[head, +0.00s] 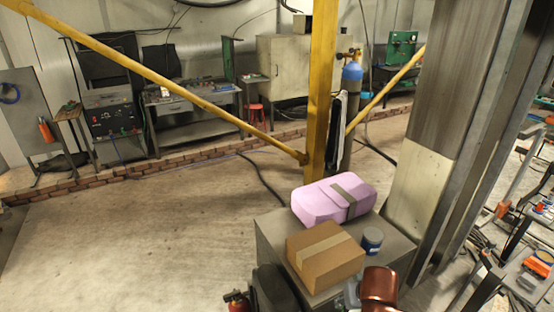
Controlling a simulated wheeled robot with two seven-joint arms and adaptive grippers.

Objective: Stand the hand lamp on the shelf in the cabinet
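I cannot make out the hand lamp in the head view. A grey metal cabinet (276,238) stands low at the bottom centre right, seen from above. Its top shows, but no shelf inside it is visible. A beige cabinet (290,66) stands far off against the back wall, and no open shelf shows in it. Neither of my grippers can be made out. A copper-coloured part at the bottom edge, right of centre, may be a link of my arm.
A pink case (325,203) with a strap, a taped cardboard box (325,258) and a dark blue-grey tin (372,240) crowd the grey cabinet's top. A yellow post (322,90) and steel column (465,100) stand behind. Open floor (140,235) lies left.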

